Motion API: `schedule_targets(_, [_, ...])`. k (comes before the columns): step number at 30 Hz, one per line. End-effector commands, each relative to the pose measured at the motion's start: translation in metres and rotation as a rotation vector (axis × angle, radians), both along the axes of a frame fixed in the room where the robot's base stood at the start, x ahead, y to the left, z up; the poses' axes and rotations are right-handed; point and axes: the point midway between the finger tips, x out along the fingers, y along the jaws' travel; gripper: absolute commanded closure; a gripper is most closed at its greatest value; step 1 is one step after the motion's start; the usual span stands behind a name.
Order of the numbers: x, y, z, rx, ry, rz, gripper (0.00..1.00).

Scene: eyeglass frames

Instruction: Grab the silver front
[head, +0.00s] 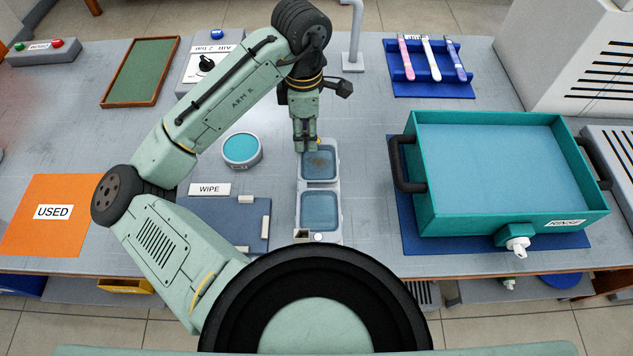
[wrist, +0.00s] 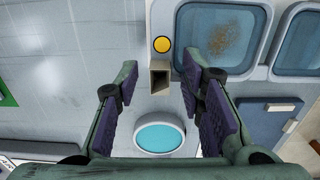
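I cannot make out a silver front in either view. My gripper (head: 305,146) points down at the far end of a pale two-basin tray (head: 301,188). In the wrist view its purple-padded fingers (wrist: 152,88) are wide apart, with nothing held between them. A small open-topped square holder (wrist: 160,78) shows between the fingers, beside a yellow button (wrist: 162,45). The holder looks empty, but its inside is dark. The nearer tray basin in the wrist view (wrist: 222,38) has brown specks in it, partly covered by a finger.
A round teal-filled dish (head: 241,150) stands left of the tray. A blue WIPE mat (head: 228,215) lies in front of it. A big teal RINSE bin (head: 510,222) stands right, and an orange USED mat (head: 50,230) lies far left.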

Motion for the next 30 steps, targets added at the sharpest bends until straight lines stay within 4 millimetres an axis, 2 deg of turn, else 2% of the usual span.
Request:
schedule_targets(2, [0.0001, 0.0001, 0.0001, 0.000, 0.000, 0.000, 0.72])
schedule_targets(15, [0.0001, 0.0001, 0.0003, 0.000, 0.000, 0.001, 1.00])
schedule_targets(30, [0.0001, 0.0001, 0.0005, 0.000, 0.000, 0.001, 1.00])
